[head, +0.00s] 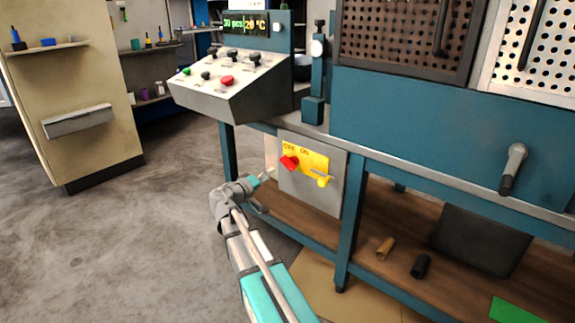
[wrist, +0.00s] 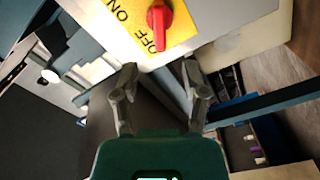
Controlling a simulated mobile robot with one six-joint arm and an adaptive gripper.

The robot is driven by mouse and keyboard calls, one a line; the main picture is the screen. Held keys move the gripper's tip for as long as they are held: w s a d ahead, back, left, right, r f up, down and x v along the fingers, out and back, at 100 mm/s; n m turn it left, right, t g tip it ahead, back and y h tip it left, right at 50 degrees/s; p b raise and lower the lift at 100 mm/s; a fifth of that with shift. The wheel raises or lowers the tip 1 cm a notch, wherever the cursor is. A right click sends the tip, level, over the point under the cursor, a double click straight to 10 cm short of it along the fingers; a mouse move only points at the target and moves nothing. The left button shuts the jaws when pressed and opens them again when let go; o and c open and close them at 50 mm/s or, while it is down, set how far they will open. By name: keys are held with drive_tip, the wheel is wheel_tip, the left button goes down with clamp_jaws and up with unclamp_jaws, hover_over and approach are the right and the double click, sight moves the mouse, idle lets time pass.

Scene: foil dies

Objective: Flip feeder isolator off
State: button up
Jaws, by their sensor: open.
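The feeder isolator is a grey box (head: 311,185) under the bench, with a yellow plate (head: 314,162) marked OFF and ON. Its red rotary handle (head: 289,162) sits at the left of the plate, below the OFF label. The wrist view shows the red handle (wrist: 158,25) at the top, beside the rotated OFF and ON lettering. I cannot tell for sure which mark it points to. My gripper (wrist: 160,76) is open and empty, its two fingers apart and short of the handle. In the head view my gripper (head: 267,190) is just left of the box.
The sloped control console (head: 230,92) stands above on the bench. A blue bench leg (head: 350,222) stands right of the box. The floor (head: 130,240) at left is clear.

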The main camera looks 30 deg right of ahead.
sight(285, 165)
drive_tip(key=x, duration=1)
drive_tip(key=shift+d, duration=0.15)
clamp_jaws()
